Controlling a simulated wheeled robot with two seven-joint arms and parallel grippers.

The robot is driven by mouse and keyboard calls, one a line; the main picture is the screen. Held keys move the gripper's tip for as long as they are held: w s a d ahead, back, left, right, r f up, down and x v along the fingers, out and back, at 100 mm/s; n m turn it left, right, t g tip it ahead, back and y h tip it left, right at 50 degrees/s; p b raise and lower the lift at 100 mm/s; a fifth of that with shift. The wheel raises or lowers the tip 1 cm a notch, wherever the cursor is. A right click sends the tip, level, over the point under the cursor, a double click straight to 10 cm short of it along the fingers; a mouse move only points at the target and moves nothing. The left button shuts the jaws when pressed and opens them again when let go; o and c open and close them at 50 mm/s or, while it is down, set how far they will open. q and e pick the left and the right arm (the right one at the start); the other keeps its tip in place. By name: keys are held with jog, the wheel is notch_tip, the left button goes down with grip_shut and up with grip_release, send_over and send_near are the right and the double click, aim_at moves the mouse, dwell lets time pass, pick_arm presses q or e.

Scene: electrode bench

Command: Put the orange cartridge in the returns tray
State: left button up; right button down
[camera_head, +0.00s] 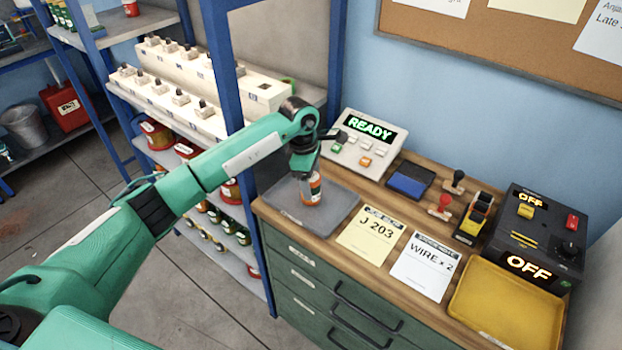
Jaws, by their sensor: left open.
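The orange cartridge (313,190) stands upright, with a pale label band, on a grey pad (285,206) at the left end of the wooden bench top. My left gripper (308,176) points down at the cartridge's upper part, with its fingers open. The gripper hides the cartridge's top, and I cannot tell whether the fingers touch it. A yellow tray (507,306) lies at the right front of the bench and looks empty. The small label on its front edge is too small to read, so I cannot tell whether it is the returns tray. My right gripper does not show.
Two cards, "J 203" (370,233) and "WIRE x 2" (422,267), lie between pad and yellow tray. Behind stand a "READY" panel (365,142), a blue ink pad (410,181), stamps (441,207) and a black "OFF" box (530,238). A blue-framed shelf (226,70) rises left.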

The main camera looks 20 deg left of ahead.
pick_arm(q)
jog(key=r+b, duration=0.1)
jog(key=r, duration=0.2)
jog(key=a+r+b, duration=0.1)
jog(key=r, duration=0.3)
jog(key=r+b, duration=0.1)
jog(key=r, duration=0.2)
jog(key=shift+a+r+b, duration=0.2)
jog(key=shift+a+b, duration=0.1)
jog(key=shift+b, duration=0.05)
jog(key=shift+a+r, duration=0.1)
jog(key=shift+r, duration=0.65)
